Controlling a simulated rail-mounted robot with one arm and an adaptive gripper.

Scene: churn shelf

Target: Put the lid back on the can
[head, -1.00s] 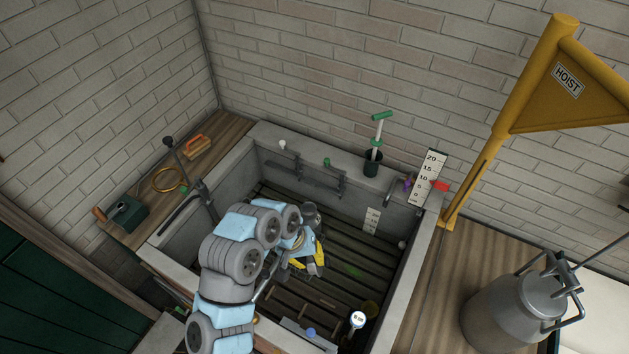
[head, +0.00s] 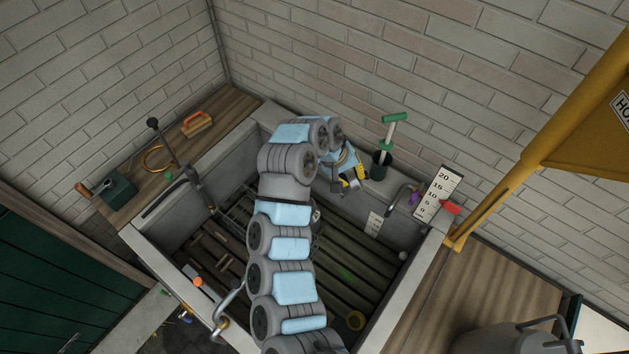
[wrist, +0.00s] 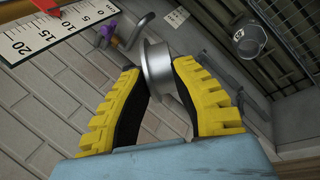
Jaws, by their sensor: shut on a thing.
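My gripper (wrist: 158,85) is shut on a shiny metal lid (wrist: 155,65), a short round piece with a flared rim, between its yellow fingers. In the head view my gripper (head: 352,182) is above the back part of the sink, near its rear wall; the lid cannot be made out clearly there. A small grey metal can (wrist: 249,42) with a round label shows apart from the lid, at the upper right of the wrist view. My arm mostly hides that spot in the head view.
The stone sink (head: 392,290) has a slatted floor. A metal churn (head: 495,340) is at lower right. The wooden ledge (head: 225,110) holds tools at left.

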